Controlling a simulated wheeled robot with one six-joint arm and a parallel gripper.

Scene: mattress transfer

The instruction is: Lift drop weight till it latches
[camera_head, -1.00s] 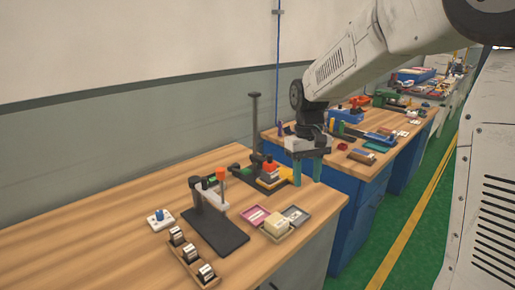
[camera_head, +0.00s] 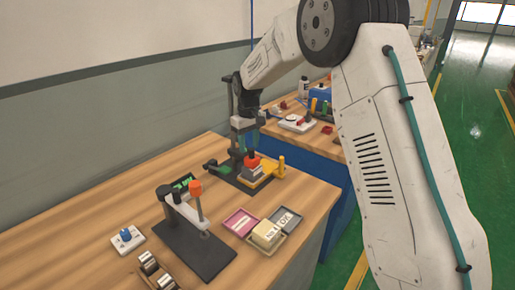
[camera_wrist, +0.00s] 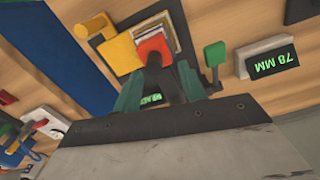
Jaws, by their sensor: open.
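The drop tester stands on the near wooden bench, with a dark upright post (camera_head: 231,98) and a dark base. A red-orange piece (camera_head: 252,161), which looks like the drop weight, sits low by the post, above pale stacked layers on a yellow plate. In the wrist view the red-orange piece (camera_wrist: 153,45) lies just beyond my fingertips, with a dark stem below it. My gripper (camera_head: 242,138) is open, above and close to the red-orange piece. In the wrist view its green fingers (camera_wrist: 158,82) stand either side of the dark stem. Contact cannot be told.
A yellow peg (camera_head: 281,167) and a green tab (camera_wrist: 215,53) flank the tester. A gauge marked 78 MM (camera_wrist: 273,62) lies beside it. An orange-topped stand (camera_head: 196,205), a pink tray (camera_head: 240,222) and a grey tray (camera_head: 286,220) stand nearer.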

